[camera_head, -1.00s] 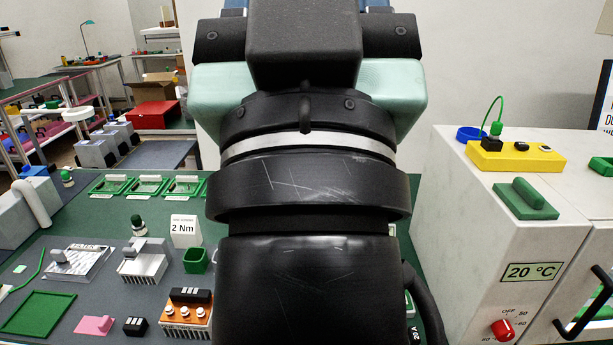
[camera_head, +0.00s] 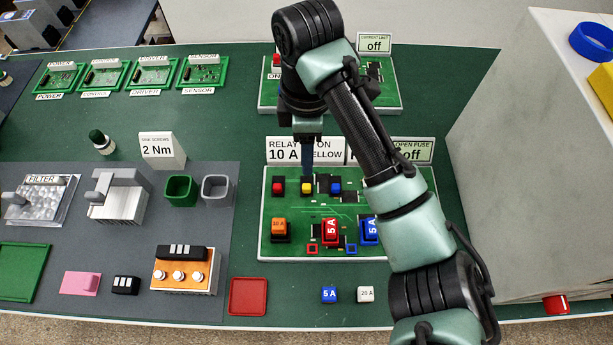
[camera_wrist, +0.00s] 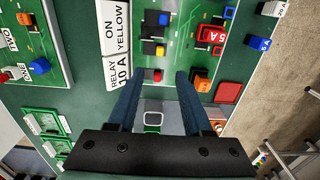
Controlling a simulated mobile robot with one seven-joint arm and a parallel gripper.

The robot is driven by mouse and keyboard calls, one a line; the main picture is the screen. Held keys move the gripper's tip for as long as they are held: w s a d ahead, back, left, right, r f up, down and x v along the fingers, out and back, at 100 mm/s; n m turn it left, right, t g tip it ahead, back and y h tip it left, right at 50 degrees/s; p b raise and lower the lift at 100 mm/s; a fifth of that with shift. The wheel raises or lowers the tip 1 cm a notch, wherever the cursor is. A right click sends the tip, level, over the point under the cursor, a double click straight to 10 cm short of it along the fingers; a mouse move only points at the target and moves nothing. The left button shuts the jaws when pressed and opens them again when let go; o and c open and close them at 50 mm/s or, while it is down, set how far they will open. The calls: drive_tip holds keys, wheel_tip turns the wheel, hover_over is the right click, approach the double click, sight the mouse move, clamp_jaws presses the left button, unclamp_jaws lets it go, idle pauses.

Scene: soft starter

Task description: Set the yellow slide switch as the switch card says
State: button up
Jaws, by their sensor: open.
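The yellow slide switch (camera_head: 307,188) sits between a red and a blue one on the green board (camera_head: 350,251). It also shows in the wrist view (camera_wrist: 160,50), its yellow knob at the right end of a dark base. The switch card (camera_wrist: 123,25) reads "ON YELLOW" in the wrist view; in the head view my gripper partly covers it. My gripper (camera_head: 307,172) points down above the switch row, open and empty. In the wrist view its fingertips (camera_wrist: 158,78) are spread, with the red switch (camera_wrist: 157,75) showing between them and the yellow one just beyond.
A card reading "RELAY 10 A" (camera_wrist: 119,72) stands beside the switch card. Orange, red and blue fuses (camera_head: 331,230) sit at the board's front. Another board (camera_head: 385,104) lies behind. A white cabinet (camera_head: 540,150) bounds the right. Loose fuses (camera_head: 330,294) lie in front.

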sight(306, 186)
wheel_tip(306, 186, down, 10)
drive_tip(key=b, duration=0.3)
drive_tip(key=shift+s+r+b, duration=0.1)
drive_tip(key=shift+s+b, duration=0.05)
drive_tip(key=shift+b, duration=0.25)
drive_tip(key=shift+a+f, duration=0.1)
drive_tip(key=shift+f, duration=0.75)
clamp_jaws()
